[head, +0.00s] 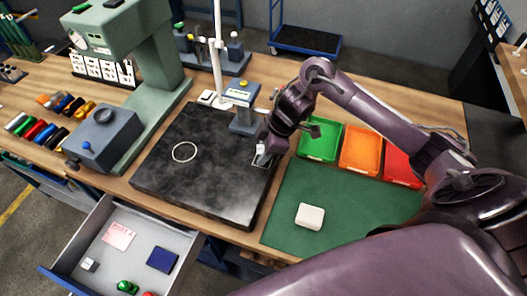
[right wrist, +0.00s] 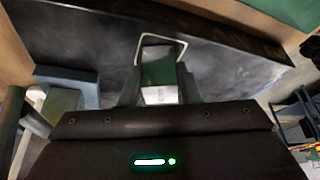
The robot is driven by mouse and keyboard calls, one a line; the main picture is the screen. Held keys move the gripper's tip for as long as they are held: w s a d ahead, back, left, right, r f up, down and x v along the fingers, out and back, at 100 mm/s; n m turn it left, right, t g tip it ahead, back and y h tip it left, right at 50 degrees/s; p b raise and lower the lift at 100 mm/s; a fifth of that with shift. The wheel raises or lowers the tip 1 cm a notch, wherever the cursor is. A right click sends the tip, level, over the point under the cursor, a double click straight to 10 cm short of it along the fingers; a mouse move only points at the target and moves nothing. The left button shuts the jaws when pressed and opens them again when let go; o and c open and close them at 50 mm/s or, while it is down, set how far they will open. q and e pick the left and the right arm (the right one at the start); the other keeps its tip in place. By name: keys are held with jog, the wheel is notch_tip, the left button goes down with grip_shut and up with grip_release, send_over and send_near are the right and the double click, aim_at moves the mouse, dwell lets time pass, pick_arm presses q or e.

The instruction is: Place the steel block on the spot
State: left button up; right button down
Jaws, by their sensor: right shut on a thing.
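The steel block (head: 261,149) is small, pale and shiny in the head view, partly hidden by my right gripper (head: 265,147). In the right wrist view the block (right wrist: 160,95) sits between the two fingers, which are shut on it; its upper part looks green and its lower part whitish. The gripper is at the right edge of the dark stone plate (head: 165,185). I cannot tell whether the block touches the plate. A white ring (head: 184,152), the only round spot seen on the plate, lies empty left of the gripper. My left gripper is out of view.
A cream block (head: 310,216) lies on the green mat (head: 345,200). Green, orange (head: 361,149) and red bins stand behind the mat. A blue-grey stand (head: 243,120) rises at the plate's back right corner. An open drawer (head: 185,247) juts out in front. The plate's middle is clear.

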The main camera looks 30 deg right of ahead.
jog(key=shift+f, duration=0.1)
jog(key=c, duration=1.1)
grip_release()
jog(key=p+v, duration=0.1)
jog(key=v, duration=1.1)
